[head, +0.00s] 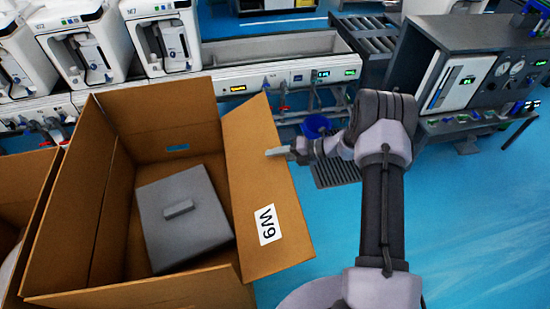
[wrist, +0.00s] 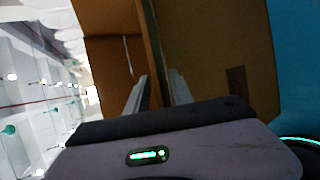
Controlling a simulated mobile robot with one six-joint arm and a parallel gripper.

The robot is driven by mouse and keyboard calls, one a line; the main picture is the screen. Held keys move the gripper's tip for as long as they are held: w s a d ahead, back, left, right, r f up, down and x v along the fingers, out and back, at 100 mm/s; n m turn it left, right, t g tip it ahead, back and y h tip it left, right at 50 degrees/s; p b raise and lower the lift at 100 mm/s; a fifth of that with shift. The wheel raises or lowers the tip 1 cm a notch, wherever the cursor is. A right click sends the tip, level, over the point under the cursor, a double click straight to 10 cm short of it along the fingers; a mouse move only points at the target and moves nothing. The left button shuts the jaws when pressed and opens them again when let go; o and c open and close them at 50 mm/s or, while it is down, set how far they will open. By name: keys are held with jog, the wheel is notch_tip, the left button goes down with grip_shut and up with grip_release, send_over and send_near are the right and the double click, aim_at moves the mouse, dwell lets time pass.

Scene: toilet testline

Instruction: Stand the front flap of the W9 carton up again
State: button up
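The W9 carton (head: 114,185) is a brown open-topped box at the left of the head view. Its flap with the white W9 label (head: 268,225) leans outward on the right side. My gripper (head: 272,153) is at the outer edge of that flap, with one fingertip seen over it. In the wrist view my two fingers (wrist: 158,90) lie on either side of a cardboard edge, with a gap between them. The gripper looks open around the edge; contact with the flap (wrist: 215,45) is hard to tell.
A grey block with a small handle (head: 185,220) lies inside the carton. Another carton (head: 22,190) stands at the far left. White machines (head: 165,40) line the back, and a dark test bench (head: 465,75) stands at the right. The blue floor (head: 480,220) at right is clear.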

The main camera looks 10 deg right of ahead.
jog(key=shift+w+a+f, duration=0.15)
jog(key=shift+a, duration=0.1)
grip_shut()
dwell(1.4)
